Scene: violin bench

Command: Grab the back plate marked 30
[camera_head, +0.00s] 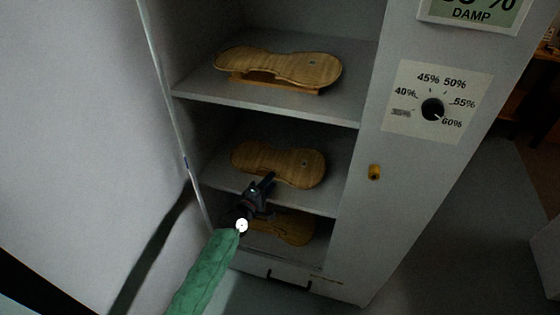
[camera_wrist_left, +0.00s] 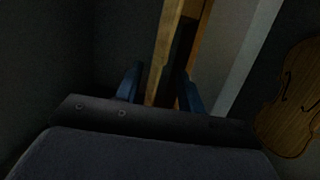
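Three violin plates lie in an open cabinet, one per shelf: a top one (camera_head: 285,66), a middle one (camera_head: 290,163) and a lower one (camera_head: 290,230). Small marks show on the upper two, but I cannot read a 30 on any. My left gripper (camera_head: 268,182) is at the front edge of the middle plate, partly in front of it. In the left wrist view, my left gripper's (camera_wrist_left: 160,88) two fingers are apart, with a wooden edge (camera_wrist_left: 168,45) ahead and between them; contact is unclear. My right gripper is not in view.
The upper shelf (camera_head: 330,112) and middle shelf (camera_head: 320,203) edges bound the opening. The open door (camera_head: 80,90) stands left. A humidity dial (camera_head: 432,109) is on the front right. The lower plate, with f-holes, also shows in the left wrist view (camera_wrist_left: 292,100).

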